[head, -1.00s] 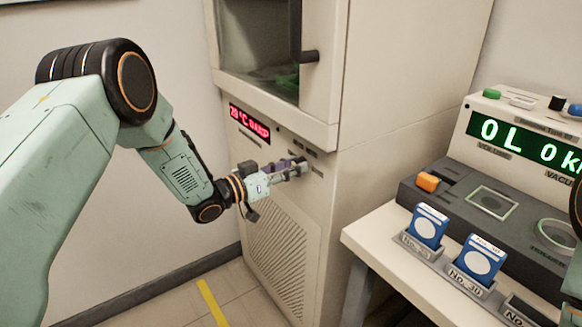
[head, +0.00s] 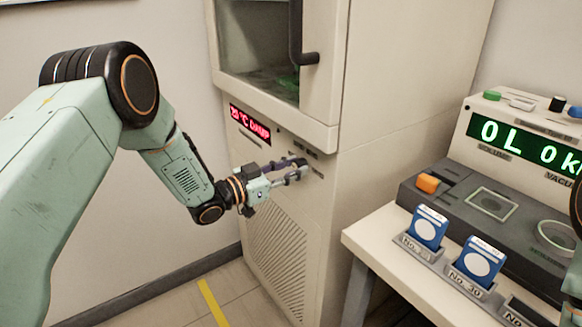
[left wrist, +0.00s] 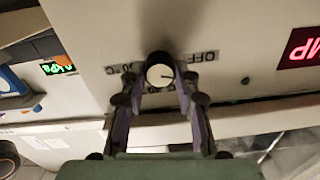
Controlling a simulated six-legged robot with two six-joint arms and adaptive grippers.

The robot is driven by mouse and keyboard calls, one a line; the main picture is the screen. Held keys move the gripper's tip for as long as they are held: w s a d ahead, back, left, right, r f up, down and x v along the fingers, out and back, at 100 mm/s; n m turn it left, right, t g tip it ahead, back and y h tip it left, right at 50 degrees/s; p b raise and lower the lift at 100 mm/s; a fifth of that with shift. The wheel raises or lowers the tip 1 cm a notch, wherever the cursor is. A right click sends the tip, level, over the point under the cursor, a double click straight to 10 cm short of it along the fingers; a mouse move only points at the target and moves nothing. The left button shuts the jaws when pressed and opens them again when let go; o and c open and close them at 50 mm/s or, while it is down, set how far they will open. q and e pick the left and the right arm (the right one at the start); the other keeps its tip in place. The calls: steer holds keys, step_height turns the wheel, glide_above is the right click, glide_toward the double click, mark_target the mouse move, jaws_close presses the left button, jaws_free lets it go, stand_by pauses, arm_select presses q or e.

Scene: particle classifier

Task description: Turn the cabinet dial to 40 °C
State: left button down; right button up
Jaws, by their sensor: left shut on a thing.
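The cabinet dial (left wrist: 160,73) is a round knob with a white face, a dark rim and a dark pointer mark toward the right of the left wrist picture. My left gripper (left wrist: 158,78) has a finger on either side of it and is shut on it. In the head view the left gripper (head: 300,169) reaches the cabinet front and hides the dial. The red cabinet display (head: 250,124) shows a °C reading and "DAMP"; its digits are too small to read surely. Upside-down printed labels, "OFF" (left wrist: 201,57) and a °C mark (left wrist: 124,69), flank the dial.
The cabinet (head: 380,110) has a glass door with a dark handle (head: 299,35) above the dial and a vent grille (head: 277,250) below. To the right, a table (head: 365,238) bears a device with a green display (head: 520,143) and blue-and-white boxes (head: 428,226).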

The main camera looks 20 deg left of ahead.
arm_select(q)
steer(key=m, duration=0.4)
steer(key=shift+m, duration=0.3)
steer(key=m, duration=0.5)
steer(key=shift+d+f+m+p, duration=0.1)
steer(key=shift+m+p, duration=0.2)
steer(key=shift+p, duration=0.05)
steer(key=m, duration=0.5)
steer(key=shift+m, duration=2.7)
steer(key=c, duration=1)
jaws_free()
